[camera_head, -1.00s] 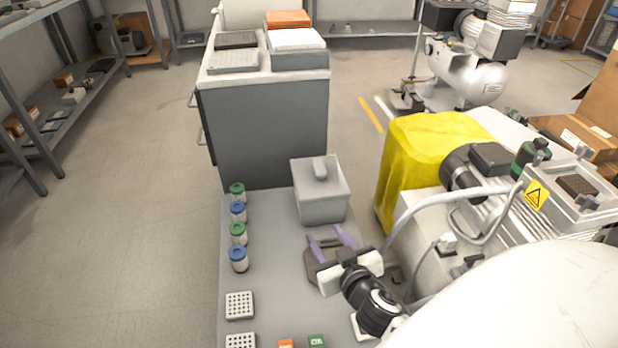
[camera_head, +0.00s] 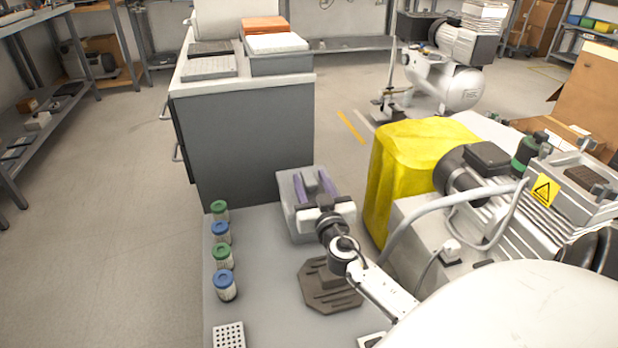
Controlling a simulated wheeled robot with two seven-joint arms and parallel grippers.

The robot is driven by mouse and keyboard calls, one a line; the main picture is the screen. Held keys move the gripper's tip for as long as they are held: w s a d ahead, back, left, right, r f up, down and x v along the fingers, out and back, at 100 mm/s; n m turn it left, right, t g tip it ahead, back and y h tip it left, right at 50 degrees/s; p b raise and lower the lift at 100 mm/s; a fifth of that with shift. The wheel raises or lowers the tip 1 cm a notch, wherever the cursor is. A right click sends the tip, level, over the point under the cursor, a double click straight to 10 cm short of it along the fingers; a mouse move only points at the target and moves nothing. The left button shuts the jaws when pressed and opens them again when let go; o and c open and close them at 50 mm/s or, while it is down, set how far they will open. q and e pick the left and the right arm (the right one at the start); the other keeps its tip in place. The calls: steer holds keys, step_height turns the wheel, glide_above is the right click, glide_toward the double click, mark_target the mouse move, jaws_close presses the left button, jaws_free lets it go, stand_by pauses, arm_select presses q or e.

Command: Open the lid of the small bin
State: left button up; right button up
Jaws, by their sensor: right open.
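The small bin (camera_head: 294,223) is a light grey box standing at the back of the grey table. Its lid (camera_head: 290,180) appears shut, with a raised handle (camera_head: 311,177) in the middle of the top. My right gripper (camera_head: 313,185) is over the lid. Its two purple fingers are apart, one on each side of the handle; I cannot tell whether they touch it. My right wrist hides the bin's front right part. My left gripper is not in view.
Several small jars with green and blue caps (camera_head: 222,257) stand along the table's left edge. A dark brown octagonal pad (camera_head: 330,287) lies in front of the bin. A yellow cloth (camera_head: 402,180) covers machinery to the right. A grey cabinet (camera_head: 245,140) stands behind.

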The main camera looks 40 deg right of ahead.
steer(key=shift+x, duration=0.8)
jaws_close()
steer(key=shift+a, duration=0.1)
